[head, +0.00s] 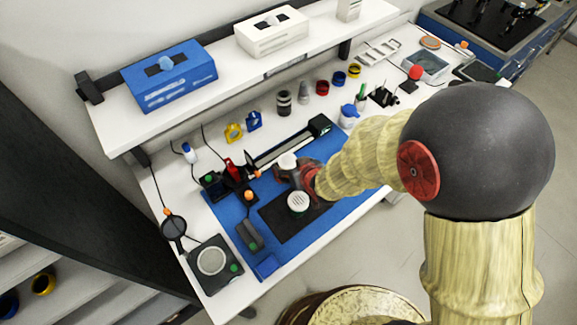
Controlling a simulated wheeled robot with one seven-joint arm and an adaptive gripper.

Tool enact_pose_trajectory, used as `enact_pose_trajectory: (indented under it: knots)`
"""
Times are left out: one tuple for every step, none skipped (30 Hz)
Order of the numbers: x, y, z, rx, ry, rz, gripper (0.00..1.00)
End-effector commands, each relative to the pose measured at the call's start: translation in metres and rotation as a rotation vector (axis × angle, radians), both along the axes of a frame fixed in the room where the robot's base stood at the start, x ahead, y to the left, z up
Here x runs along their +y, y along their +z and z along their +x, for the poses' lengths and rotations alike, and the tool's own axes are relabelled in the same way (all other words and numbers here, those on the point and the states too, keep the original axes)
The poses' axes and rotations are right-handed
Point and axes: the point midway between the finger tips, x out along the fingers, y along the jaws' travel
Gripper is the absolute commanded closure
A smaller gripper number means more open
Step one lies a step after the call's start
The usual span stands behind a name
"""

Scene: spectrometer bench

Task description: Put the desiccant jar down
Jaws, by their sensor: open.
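The desiccant jar (298,201), small with a white slotted lid and a hint of green at its side, appears to stand upright on the black mat (277,223). This mat lies on the blue bench mat. My gripper (293,182), grey and red, is low over the bench right beside the jar, on its far side in the picture. Its jaws are open. My gripper and wrist hide part of the mat behind the jar. I cannot tell whether a finger still touches the jar.
A long dark rail (285,147) lies behind my gripper. Small optical parts stand to the left, with a round-plated device (211,262) at the front left corner. A blue tissue box (169,77) and a white box (272,31) sit on the shelf above. The blue mat (322,213) is bare at right.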

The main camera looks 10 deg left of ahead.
Motion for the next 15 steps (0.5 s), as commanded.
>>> enact_pose_trajectory:
  knots:
    - [0.003,-0.009,0.003,0.004,-0.001,-0.002,0.33]
    - [0.004,-0.013,0.005,0.004,-0.001,-0.002,0.33]
    - [0.007,-0.017,0.007,0.003,-0.001,-0.001,0.33]
    - [0.008,-0.019,0.01,0.003,-0.001,-0.001,0.33]
    - [0.01,-0.022,0.012,0.003,-0.001,-0.001,0.33]
    - [0.012,-0.024,0.014,0.002,-0.001,-0.001,0.33]
    - [0.013,-0.025,0.016,0.002,-0.001,-0.001,0.33]
    - [0.014,-0.027,0.017,0.002,-0.001,-0.001,0.33]
    - [0.015,-0.028,0.018,0.002,-0.001,-0.001,0.33]
    - [0.015,-0.029,0.019,0.001,-0.001,0.0,0.33]
    - [0.015,-0.029,0.019,0.001,-0.001,0.0,0.33]
    - [0.016,-0.029,0.02,0.001,-0.001,0.0,0.33]
    - [0.016,-0.029,0.02,0.001,-0.001,0.0,0.33]
    - [0.016,-0.029,0.02,0.001,-0.001,0.0,0.33]
    - [0.016,-0.029,0.02,0.001,-0.001,0.0,0.33]
